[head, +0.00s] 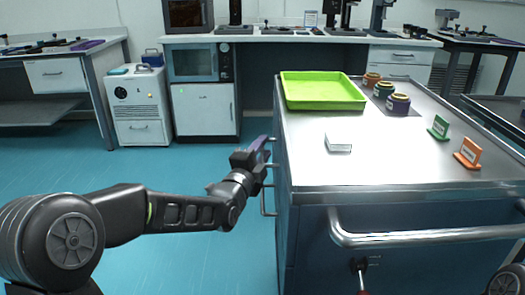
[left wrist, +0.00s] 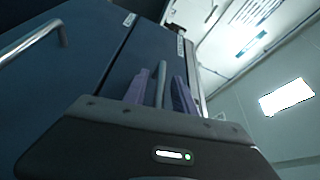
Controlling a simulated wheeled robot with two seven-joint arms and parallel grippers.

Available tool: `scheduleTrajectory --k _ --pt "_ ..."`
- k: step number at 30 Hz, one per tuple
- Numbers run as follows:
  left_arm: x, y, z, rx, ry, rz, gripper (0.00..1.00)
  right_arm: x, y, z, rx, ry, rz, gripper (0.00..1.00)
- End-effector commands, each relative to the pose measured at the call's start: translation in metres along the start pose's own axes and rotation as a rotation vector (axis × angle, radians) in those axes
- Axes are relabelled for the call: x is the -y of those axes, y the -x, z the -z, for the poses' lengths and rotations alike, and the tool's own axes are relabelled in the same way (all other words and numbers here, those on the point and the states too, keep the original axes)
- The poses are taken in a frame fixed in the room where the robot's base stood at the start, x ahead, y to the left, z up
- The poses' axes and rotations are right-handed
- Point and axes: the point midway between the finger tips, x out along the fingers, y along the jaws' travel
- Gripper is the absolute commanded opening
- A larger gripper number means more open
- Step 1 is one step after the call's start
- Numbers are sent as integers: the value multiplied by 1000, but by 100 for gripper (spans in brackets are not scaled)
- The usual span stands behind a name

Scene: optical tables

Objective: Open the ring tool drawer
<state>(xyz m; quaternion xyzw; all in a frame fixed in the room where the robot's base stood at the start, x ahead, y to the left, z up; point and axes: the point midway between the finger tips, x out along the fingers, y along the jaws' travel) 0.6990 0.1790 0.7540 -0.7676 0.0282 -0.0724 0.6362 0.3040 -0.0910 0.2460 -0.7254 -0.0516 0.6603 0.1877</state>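The steel-topped tool cart (head: 400,165) stands at the right in the head view, with bar handles along its left side. My left gripper (head: 264,147) is at that side, near the upper handles. In the left wrist view, a drawer handle (left wrist: 162,84) stands between the two purple fingers of the left gripper (left wrist: 160,88). The fingers are apart, with a visible gap beside the bar. The drawer front (left wrist: 155,45) behind it looks flush with its neighbour. The drawer labels are too small to read. My right gripper is not in view.
A green tray (head: 322,92), a white box (head: 338,143), several ring-shaped items and two small signs, green (head: 438,127) and orange (head: 468,153), stand on the cart top. Another drawer handle (left wrist: 30,44) shows in the wrist view. The blue floor (head: 150,170) left of the cart is clear.

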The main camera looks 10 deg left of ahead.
Motion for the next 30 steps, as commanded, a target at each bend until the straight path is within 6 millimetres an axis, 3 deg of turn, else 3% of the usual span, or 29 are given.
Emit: scheduleTrajectory --k 2,14,30 --pt "0 0 0 0 0 0 33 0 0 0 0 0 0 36" --pt "0 0 0 0 0 1 1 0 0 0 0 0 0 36" --pt "0 0 0 0 0 1 0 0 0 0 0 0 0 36"
